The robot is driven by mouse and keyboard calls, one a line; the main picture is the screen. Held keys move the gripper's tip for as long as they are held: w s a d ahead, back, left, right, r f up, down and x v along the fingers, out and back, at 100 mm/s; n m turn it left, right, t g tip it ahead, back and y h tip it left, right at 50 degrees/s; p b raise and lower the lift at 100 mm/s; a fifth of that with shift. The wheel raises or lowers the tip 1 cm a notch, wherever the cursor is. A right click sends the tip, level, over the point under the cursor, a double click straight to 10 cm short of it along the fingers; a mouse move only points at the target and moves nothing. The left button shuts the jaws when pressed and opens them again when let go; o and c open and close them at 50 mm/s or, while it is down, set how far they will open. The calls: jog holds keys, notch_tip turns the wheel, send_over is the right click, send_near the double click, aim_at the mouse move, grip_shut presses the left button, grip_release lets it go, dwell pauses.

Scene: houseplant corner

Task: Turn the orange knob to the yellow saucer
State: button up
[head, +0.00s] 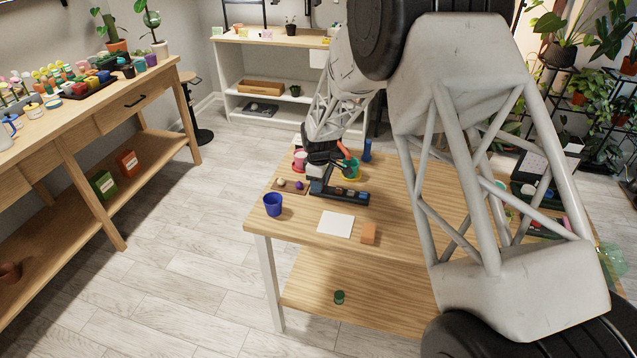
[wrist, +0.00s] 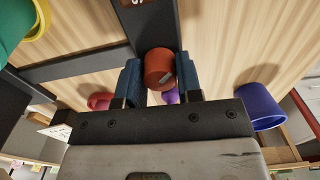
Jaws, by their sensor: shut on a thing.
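The orange knob (wrist: 159,68) is a short round orange-red cap with a pale grey mark near its lower right edge in the wrist view. It sits by a dark strip. My gripper (wrist: 158,70) has its two blue fingers on either side of the knob and is shut on it. A curved yellow rim (wrist: 43,20) beside a green pot (wrist: 12,25) shows at the upper left of the wrist view; it looks like the yellow saucer. In the head view my gripper (head: 318,186) is low over the table, and the knob cannot be made out.
A dark tray (head: 345,197) stands beside my gripper on the wooden table. A blue pot (head: 272,204) is at the left edge, also in the wrist view (wrist: 262,105). White paper (head: 336,224) and an orange block (head: 369,234) lie in front. A teal pot (head: 350,170) is behind.

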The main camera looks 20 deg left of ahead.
jog(key=shift+n, duration=0.6)
jog(key=o, duration=0.9)
jog(key=shift+o, duration=0.2)
jog(key=shift+r, duration=0.1)
jog(key=shift+r, duration=3.85)
